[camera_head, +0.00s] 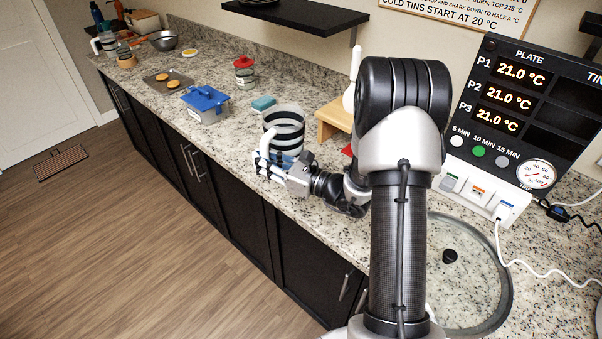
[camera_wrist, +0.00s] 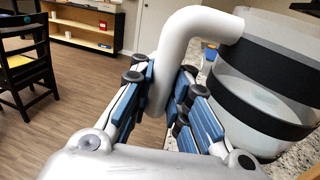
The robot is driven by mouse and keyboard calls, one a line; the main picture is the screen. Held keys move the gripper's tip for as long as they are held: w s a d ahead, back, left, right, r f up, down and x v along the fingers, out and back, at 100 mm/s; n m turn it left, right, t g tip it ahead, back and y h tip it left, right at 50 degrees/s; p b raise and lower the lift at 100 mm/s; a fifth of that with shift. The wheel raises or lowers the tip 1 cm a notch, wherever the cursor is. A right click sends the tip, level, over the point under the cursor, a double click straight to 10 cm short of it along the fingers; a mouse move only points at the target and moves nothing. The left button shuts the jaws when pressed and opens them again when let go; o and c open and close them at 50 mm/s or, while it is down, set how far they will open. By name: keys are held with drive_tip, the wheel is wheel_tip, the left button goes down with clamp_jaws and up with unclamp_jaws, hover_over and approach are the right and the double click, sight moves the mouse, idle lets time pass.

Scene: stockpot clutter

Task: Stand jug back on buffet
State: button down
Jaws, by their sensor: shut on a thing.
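The jug (camera_head: 284,122) has black and whitish bands and a white handle. It is upright at the counter's front part in the head view; I cannot tell whether its base touches the counter (camera_head: 232,139). In the wrist view the jug (camera_wrist: 265,85) fills the right side, and its white handle (camera_wrist: 180,45) curves down between my fingers. My gripper (camera_head: 272,164) is at the jug's front side. In the wrist view my gripper (camera_wrist: 175,95) is shut on the handle, with blue pads on both sides of it.
A blue-lidded box (camera_head: 206,103), a teal sponge (camera_head: 263,103) and a red-lidded jar (camera_head: 244,71) stand left of the jug. A wooden stand (camera_head: 334,118) is to its right. A tray with round items (camera_head: 168,82) lies farther left. The counter's front edge is close.

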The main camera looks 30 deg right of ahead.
drive_tip(key=w+d+r+m+t+h, duration=0.25)
drive_tip(key=d+r+h, duration=0.2)
drive_tip(key=r, duration=0.45)
drive_tip(key=f+b, duration=0.2)
drive_tip(key=f, duration=0.4)
drive_tip(key=f+b, duration=0.1)
drive_tip(key=f, duration=0.6)
drive_tip(key=w+f+b, duration=0.1)
drive_tip(key=f+b, duration=0.1)
drive_tip(key=f, duration=0.5)
drive_tip(key=shift+w+d+b, duration=0.1)
drive_tip(key=shift+d+b, duration=0.2)
drive_tip(key=shift+d, duration=0.1)
drive_tip(key=shift+r, duration=0.1)
drive_tip(key=c, duration=2.1)
unclamp_jaws()
drive_tip(key=shift+f, duration=0.25)
drive_tip(key=o, duration=0.6)
drive_tip(key=shift+c, duration=0.2)
